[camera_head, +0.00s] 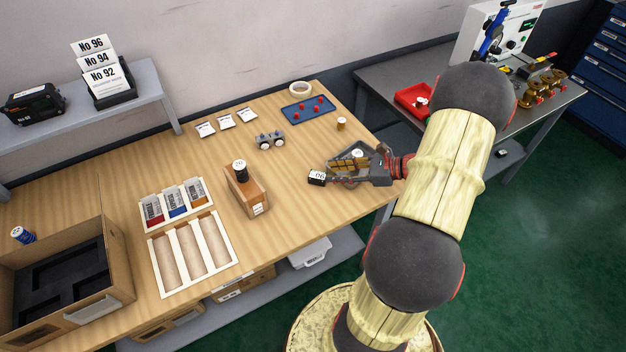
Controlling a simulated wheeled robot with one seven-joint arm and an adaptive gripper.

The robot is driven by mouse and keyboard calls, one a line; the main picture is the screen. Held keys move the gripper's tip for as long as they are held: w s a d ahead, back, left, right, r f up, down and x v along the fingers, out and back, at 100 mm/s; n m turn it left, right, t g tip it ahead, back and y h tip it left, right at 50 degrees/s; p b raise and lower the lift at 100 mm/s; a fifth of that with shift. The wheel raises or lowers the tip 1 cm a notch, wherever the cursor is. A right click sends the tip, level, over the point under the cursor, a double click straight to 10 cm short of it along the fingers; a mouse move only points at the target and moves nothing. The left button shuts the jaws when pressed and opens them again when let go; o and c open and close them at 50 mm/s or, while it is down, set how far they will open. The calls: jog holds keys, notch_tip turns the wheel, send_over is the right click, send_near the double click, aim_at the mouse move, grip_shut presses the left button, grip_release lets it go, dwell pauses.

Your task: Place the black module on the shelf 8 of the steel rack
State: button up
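A small black module (316,178) with a white label, which seems to read 06, is at the fingertips of my gripper (326,174). The fingers reach left over the right part of the wooden bench and close in on the module. They appear shut on it, though the contact is small in view. I cannot tell whether the module touches the bench top. No rack with a readable shelf number 8 can be made out in this view.
A grey raised shelf (148,85) stands at left. A grey table (385,72) stands at right, with green floor in front.

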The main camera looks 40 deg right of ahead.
aim_at(313, 174)
jog(key=b+x, duration=0.2)
jog(key=x, duration=0.6)
jog(key=shift+w+a+f+b, duration=0.15)
jog(key=shift+w+b, duration=0.05)
jog(key=shift+b, duration=0.15)
jog(key=shift+c, duration=1.2)
grip_shut()
